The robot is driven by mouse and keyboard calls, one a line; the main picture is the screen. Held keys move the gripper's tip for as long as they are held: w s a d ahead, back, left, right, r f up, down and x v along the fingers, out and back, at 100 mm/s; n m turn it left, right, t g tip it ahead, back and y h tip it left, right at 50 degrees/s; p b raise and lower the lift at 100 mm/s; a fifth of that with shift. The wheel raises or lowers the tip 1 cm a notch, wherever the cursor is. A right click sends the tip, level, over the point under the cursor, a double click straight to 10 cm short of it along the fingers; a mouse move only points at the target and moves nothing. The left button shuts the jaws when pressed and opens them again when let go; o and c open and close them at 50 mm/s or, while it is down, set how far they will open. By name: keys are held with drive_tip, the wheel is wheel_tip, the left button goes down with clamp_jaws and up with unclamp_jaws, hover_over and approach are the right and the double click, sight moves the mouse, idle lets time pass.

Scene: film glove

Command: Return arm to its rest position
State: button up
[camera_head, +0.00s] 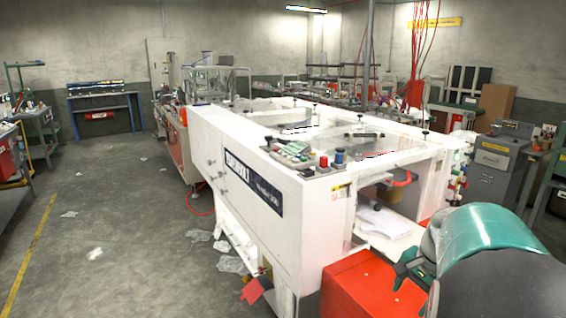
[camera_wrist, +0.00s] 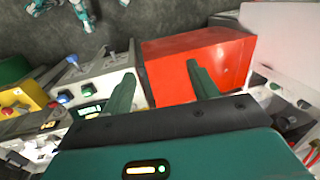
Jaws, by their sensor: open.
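My gripper (camera_wrist: 160,78) shows in the wrist view with its two green fingers apart and nothing between them. In the head view, the teal and grey end of my arm fills the lower right corner, and my green gripper (camera_head: 409,270) is beside a red box (camera_head: 365,288). The same red box (camera_wrist: 195,62) lies beyond the fingers in the wrist view. I cannot tell the exact gap between the fingers and the box.
A long white machine (camera_head: 310,215) with a control panel (camera_head: 300,155) fills the middle. A white stack (camera_head: 383,222) lies in its open end. Grey cabinets (camera_head: 497,160) stand at right. A blue bench (camera_head: 103,105) stands at the back left. The left floor is mostly clear, with scattered plastic scraps (camera_head: 94,254).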

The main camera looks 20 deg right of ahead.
drive_tip(key=a+r+n+t, duration=0.1)
drive_tip(key=a+r+n, duration=0.25)
drive_tip(key=a, duration=0.55)
drive_tip(key=a+r+n+t, duration=0.15)
drive_tip(key=a+n, duration=0.25)
drive_tip(key=a, duration=0.5)
drive_tip(key=s+a+n, duration=0.3)
drive_tip(key=a+n, duration=0.1)
drive_tip(key=a, duration=0.2)
drive_tip(key=s+a+r+n, duration=0.1)
drive_tip(key=s+a+n, duration=0.2)
drive_tip(key=a, duration=0.4)
drive_tip(key=shift+a+r+n+t+h, duration=0.2)
drive_tip(key=shift+n+t+h, duration=0.1)
drive_tip(key=shift+n+t, duration=0.2)
